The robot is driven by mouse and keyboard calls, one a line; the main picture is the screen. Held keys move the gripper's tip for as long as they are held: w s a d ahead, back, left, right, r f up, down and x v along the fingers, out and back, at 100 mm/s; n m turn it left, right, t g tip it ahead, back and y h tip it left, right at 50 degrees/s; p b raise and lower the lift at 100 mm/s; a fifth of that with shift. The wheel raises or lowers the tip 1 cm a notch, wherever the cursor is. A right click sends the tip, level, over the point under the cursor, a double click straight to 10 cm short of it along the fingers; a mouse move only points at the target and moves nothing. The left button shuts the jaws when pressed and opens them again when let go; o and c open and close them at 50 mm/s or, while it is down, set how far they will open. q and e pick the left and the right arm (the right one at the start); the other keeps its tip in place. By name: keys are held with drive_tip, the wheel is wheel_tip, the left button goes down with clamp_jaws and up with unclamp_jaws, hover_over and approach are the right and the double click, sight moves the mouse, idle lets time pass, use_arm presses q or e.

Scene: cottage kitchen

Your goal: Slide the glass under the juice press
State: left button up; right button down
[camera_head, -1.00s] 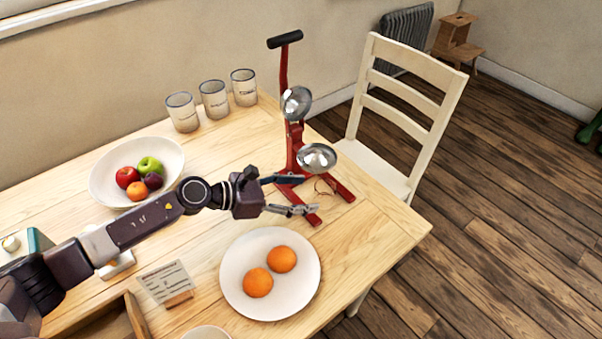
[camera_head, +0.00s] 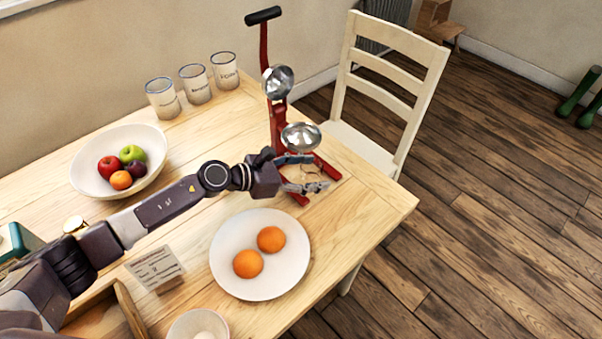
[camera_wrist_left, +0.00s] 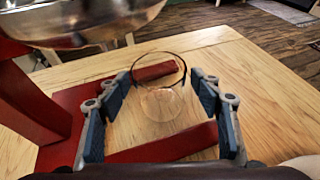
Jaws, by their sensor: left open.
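The red juice press (camera_head: 278,128) stands near the table's right edge, its metal cup (camera_head: 300,137) above a base with two red legs. The clear glass (camera_wrist_left: 160,103) stands upright on the table between those legs; it is faint in the head view. My left gripper (camera_head: 318,173) is open at the front of the press, low by the legs. In the left wrist view its fingers (camera_wrist_left: 160,78) are on both sides of the glass, with gaps showing. The cup (camera_wrist_left: 90,14) is at the upper left there. I cannot tell whether the glass is directly beneath it. My right gripper is out of view.
A white plate (camera_head: 225,275) with two oranges lies in front of my left arm. A fruit bowl (camera_head: 85,180), several jars and a small card (camera_head: 155,265) are on the table. A chair (camera_head: 365,145) stands beyond the press.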

sight(302, 166)
use_arm(q)
drive_tip(key=shift+w+d, duration=0.15)
drive_tip(key=shift+d, duration=0.05)
drive_tip(key=shift+c, duration=0.9)
drive_tip(key=c, duration=1.2)
drive_tip(key=shift+w+a+f+b, duration=0.2)
drive_tip(key=shift+w+a+b, duration=0.1)
drive_tip(key=shift+a+b, duration=0.15)
drive_tip(key=shift+w+a+b, duration=0.45)
drive_tip(key=shift+a+b, duration=0.05)
drive_tip(key=shift+a, duration=0.2)
drive_tip(key=shift+w+a+r, duration=0.1)
drive_tip(key=shift+w+a, duration=0.1)
drive_tip(key=shift+a, duration=0.2)
drive_tip(key=o, duration=1.4)
drive_tip(key=shift+b, duration=0.35)
drive_tip(key=shift+c, duration=0.2)
